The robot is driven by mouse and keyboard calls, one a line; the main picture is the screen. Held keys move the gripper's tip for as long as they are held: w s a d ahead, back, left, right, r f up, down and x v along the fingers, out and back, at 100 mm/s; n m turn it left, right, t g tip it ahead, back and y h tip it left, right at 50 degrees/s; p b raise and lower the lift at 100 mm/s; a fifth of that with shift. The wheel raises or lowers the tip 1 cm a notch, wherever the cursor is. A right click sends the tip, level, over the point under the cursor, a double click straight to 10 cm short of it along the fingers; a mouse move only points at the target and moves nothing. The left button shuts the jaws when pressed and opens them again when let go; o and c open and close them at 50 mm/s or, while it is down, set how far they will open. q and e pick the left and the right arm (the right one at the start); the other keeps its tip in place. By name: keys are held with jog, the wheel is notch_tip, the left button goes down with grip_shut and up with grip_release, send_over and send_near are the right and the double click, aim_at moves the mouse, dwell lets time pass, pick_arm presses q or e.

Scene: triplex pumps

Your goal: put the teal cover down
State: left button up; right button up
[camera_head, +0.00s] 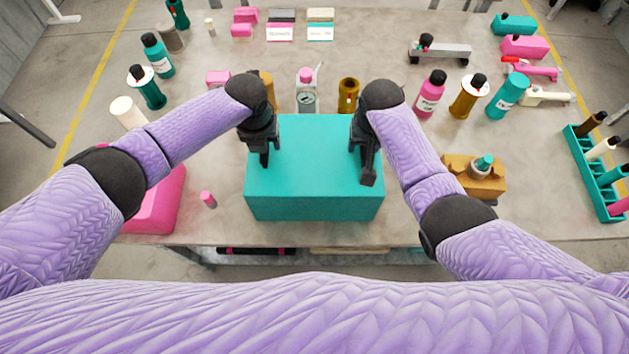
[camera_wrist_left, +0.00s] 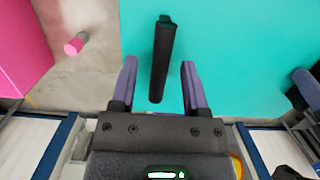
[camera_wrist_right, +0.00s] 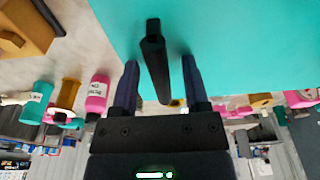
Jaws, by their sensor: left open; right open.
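The teal cover (camera_head: 315,185), a large box with black bar handles, stands upright at the front middle of the table. My left gripper (camera_head: 264,150) is open at its left side. In the left wrist view the left handle (camera_wrist_left: 162,62) stands between the spread fingers (camera_wrist_left: 158,88), with gaps on both sides. My right gripper (camera_head: 366,165) is open at the right side. In the right wrist view the right handle (camera_wrist_right: 154,60) is between the spread fingers (camera_wrist_right: 160,85), apart from them. Whatever is under the cover is hidden.
A pink box (camera_head: 155,205) and a small pink-capped peg (camera_head: 208,199) are left of the cover. An ochre block (camera_head: 475,178) stands to its right. Bottles, including a pink one (camera_head: 430,95), stand behind. A teal rack (camera_head: 592,175) is at the far right.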

jog(key=shift+r, duration=0.15)
pick_arm(q)
notch_tip(320, 180, up, 11)
jog(key=s, duration=0.1)
jog(key=shift+s+f, duration=0.2)
jog(key=shift+s, duration=0.1)
pick_arm(e)
notch_tip(320, 180, up, 12)
jog(key=s, duration=0.1)
jog(key=shift+s, duration=0.4)
jog(key=shift+f, duration=0.2)
